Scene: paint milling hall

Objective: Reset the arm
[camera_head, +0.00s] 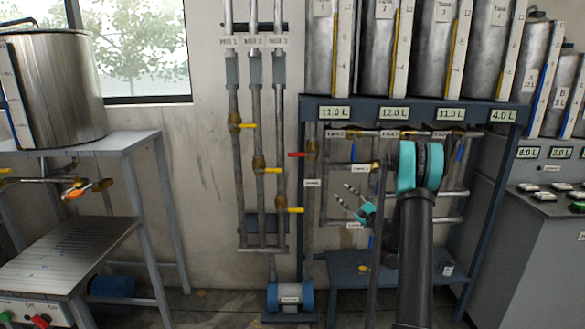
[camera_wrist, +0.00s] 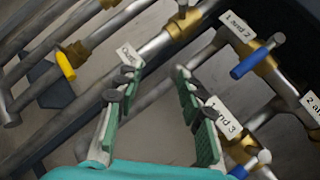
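My gripper (camera_head: 345,193) is in front of the pipework under the tank rack in the head view, its two fingers pointing left and a little up. In the wrist view the green-padded fingers of my gripper (camera_wrist: 158,75) stand apart with nothing between them. Pipes and valves lie beyond the fingertips; I cannot tell how far. My dark arm with a teal joint rises at the right of the head view and hides part of the pipes.
Red-handled valve (camera_head: 298,155) and yellow-handled valve (camera_head: 291,210) sit on the pipes. A blue-handled valve (camera_wrist: 252,60) is right of the fingers. The rack (camera_head: 412,104) bears several tanks. A blue pump (camera_head: 290,297) stands below; a steel pot (camera_head: 55,85) stands left.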

